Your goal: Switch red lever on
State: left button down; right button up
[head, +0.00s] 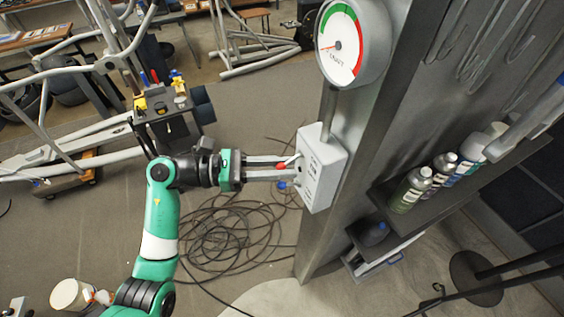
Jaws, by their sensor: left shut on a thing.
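A light grey switch box (322,172) is mounted on the side of a metal column. The red lever (282,166) sticks out from the box's left face, and only its red tip shows clearly. My left gripper (290,167) reaches in from the left with its fingers around the lever, shut on it, close to the box. A blue knob (282,185) shows just below the fingers. A round gauge (345,45) with green, white and red bands sits above the box, its needle toward the left. My right gripper is not in view.
The metal column (370,110) stands right beside the box. Spray cans (411,189) stand on a shelf at the right. Coiled black cable (225,235) lies on the floor below my left arm. Elliptical machine frames (75,160) fill the left.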

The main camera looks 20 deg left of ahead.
aim_at(282, 164)
pick_arm(q)
notch_tip(282, 164, up, 4)
jog(key=n+g+y+p, duration=0.1)
jog(key=g+y+p, duration=0.1)
jog(key=p, duration=0.4)
jog(key=n+g+y+p, duration=0.1)
jog(key=g+y+p, duration=0.1)
jog(key=p, duration=0.5)
jog(key=shift+s+g+y, duration=0.1)
jog(key=shift+g+y, duration=0.3)
jog(key=shift+y, duration=0.5)
jog(key=shift+r+g+y+p, duration=0.2)
jog(key=shift+g+y+p, duration=0.7)
jog(key=shift+p, duration=0.3)
jog(key=shift+n, duration=0.3)
jog(key=c, duration=0.7)
grip_release()
